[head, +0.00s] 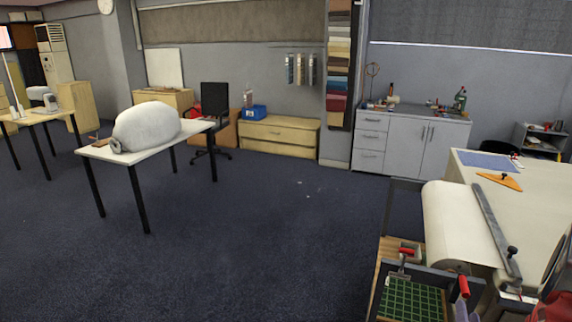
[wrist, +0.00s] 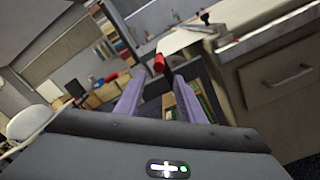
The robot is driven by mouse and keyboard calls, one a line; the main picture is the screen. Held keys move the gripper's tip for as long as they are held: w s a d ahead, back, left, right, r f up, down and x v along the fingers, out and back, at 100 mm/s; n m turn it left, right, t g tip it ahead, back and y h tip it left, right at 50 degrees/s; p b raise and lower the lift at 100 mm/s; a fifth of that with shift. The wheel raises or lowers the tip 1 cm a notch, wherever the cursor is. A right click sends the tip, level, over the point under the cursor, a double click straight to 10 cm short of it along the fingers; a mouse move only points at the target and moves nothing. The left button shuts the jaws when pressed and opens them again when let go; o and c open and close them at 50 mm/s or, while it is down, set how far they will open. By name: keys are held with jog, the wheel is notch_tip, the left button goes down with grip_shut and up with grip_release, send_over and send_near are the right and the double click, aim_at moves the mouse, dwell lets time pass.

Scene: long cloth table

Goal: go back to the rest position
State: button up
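My gripper (wrist: 157,92) shows in the wrist view as two pale purple fingers standing apart, with nothing held between them. Beyond the gap, a red handle (wrist: 159,63) shows, apart from the fingers as far as I can tell. The long table (head: 538,212) is at the right of the head view, with a roll of pale cloth (head: 448,220) along its near side.
A dark straight bar (head: 495,230) and an orange triangle (head: 500,181) lie on the long table. A white table (head: 190,130) stands left. The middle floor is clear.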

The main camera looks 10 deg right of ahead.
jog(key=s+a+f+m+g+y, duration=0.2)
jog(key=s+f+m+g, duration=0.25)
jog(key=f+m, duration=0.35)
jog(key=s+a+f+m+g+y, duration=0.25)
jog(key=f+m+g, duration=0.3)
jog(key=m, duration=0.35)
jog(key=s+a+r+m+y, duration=0.2)
jog(key=a+r+m+y, duration=0.2)
jog(key=a+r, duration=2.7)
jog(key=a+m, duration=0.1)
jog(key=a, duration=0.2)
jog(key=shift+a, duration=0.15)
